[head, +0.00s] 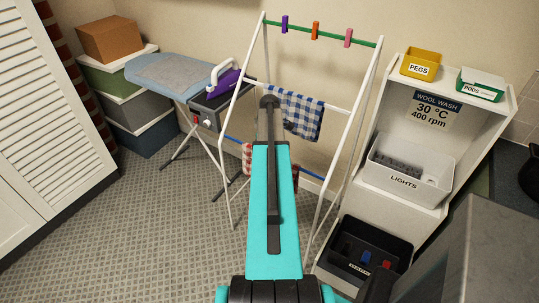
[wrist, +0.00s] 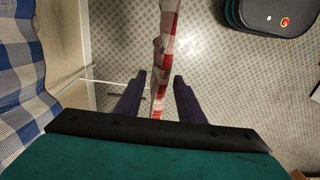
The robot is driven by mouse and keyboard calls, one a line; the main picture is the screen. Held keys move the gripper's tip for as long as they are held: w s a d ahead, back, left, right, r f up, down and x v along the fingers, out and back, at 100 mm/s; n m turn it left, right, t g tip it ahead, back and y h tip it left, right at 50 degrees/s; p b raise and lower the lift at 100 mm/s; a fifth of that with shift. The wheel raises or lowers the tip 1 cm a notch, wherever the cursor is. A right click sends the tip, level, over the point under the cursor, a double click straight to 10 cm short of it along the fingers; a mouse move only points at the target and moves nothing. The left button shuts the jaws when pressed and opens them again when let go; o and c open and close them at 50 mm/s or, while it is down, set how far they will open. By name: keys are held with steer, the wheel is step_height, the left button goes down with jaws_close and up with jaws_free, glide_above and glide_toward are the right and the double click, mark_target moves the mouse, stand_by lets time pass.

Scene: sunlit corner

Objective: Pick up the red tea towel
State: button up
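The red-and-white checked tea towel (head: 246,158) hangs low on the drying rack, at the blue rail. My arm hides its middle in the head view, and only its side parts show. In the wrist view the towel (wrist: 163,50) appears edge-on as a narrow strip running down between the fingers. My gripper (wrist: 160,75) is open, with one dark finger on each side of the towel. A gap shows between the towel and each finger. The fingers are hidden in the head view.
A blue-and-white checked cloth (head: 296,116) hangs on the white rack (head: 356,110), close on the left in the wrist view (wrist: 25,75). An ironing board (head: 170,75) with a purple iron (head: 223,82) stands left. A white shelf unit (head: 455,125) stands right. Floor is clear at left.

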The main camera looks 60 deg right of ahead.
jaws_close()
step_height(320, 180, up, 7)
steer(key=p, duration=0.3)
steer(key=shift+p, duration=0.4)
steer(key=a+r+p, duration=0.3)
steer(key=r+p, duration=0.1)
steer(key=r, duration=0.4)
stand_by(0.4)
steer(key=a+r+p, duration=0.2)
steer(key=a+r, duration=0.4)
steer(key=a, duration=0.2)
steer(key=shift+p, duration=0.35)
